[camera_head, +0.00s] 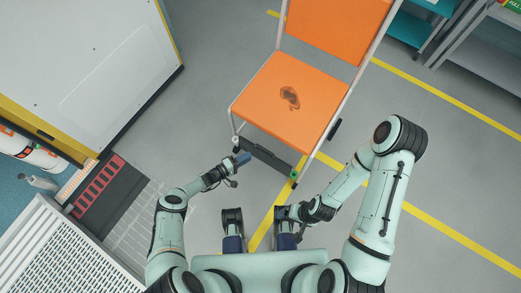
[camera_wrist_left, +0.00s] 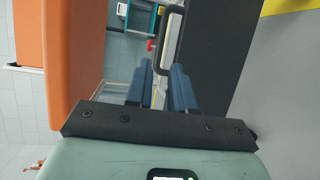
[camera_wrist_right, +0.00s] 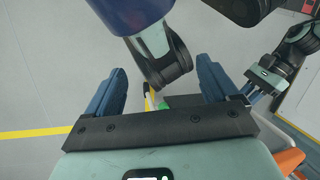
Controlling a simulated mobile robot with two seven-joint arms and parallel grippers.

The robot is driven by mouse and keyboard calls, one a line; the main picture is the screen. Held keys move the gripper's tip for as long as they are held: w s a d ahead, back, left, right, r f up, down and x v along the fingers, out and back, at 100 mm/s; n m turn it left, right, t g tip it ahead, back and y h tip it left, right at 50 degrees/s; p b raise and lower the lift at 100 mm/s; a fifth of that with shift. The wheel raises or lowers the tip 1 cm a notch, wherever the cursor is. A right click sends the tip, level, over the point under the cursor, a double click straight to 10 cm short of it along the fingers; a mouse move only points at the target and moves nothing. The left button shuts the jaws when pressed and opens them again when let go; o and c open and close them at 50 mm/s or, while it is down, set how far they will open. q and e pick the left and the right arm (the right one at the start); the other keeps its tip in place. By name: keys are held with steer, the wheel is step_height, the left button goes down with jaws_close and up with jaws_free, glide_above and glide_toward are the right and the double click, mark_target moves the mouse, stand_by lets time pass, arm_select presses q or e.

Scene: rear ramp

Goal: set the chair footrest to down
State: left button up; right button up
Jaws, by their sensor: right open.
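The orange chair (camera_head: 293,102) stands at the upper middle of the head view. Its dark footrest (camera_head: 266,158) is at the front, below the seat edge. My left gripper (camera_head: 242,159) is at the footrest's left end. In the left wrist view a dark panel (camera_wrist_left: 222,50) and a bent black bar (camera_wrist_left: 161,62) lie at the blue fingertips. The fingers are partly apart, and whether they touch the bar is unclear. My right gripper (camera_wrist_right: 165,92) is open and empty, low in the head view, apart from the chair.
A large white cabinet (camera_head: 85,75) with a yellow edge stands at the left. Shelving (camera_head: 480,50) is at the upper right. A white slatted surface (camera_head: 45,250) is at the lower left. Grey floor with yellow lines (camera_head: 440,105) is clear to the right.

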mark_target(265, 156)
arm_select(q)
steer(key=b+x, duration=0.2)
steer(key=x, duration=0.6)
steer(key=shift+d+b, duration=0.2)
steer(key=shift+b, duration=0.2)
arm_select(e)
steer(key=shift+t+h, duration=0.3)
steer(key=shift+t, duration=0.4)
steer(key=shift+w+d+f, duration=0.25)
steer(key=shift+w+f, duration=0.35)
steer(key=shift+w, duration=0.05)
steer(key=shift+w+d+f, duration=0.3)
steer(key=shift+w+f, duration=0.35)
steer(key=shift+w, duration=0.05)
steer(key=shift+w+d+f, duration=0.25)
steer(key=shift+w+f, duration=0.35)
steer(key=shift+w, duration=0.05)
arm_select(q)
jaws_close()
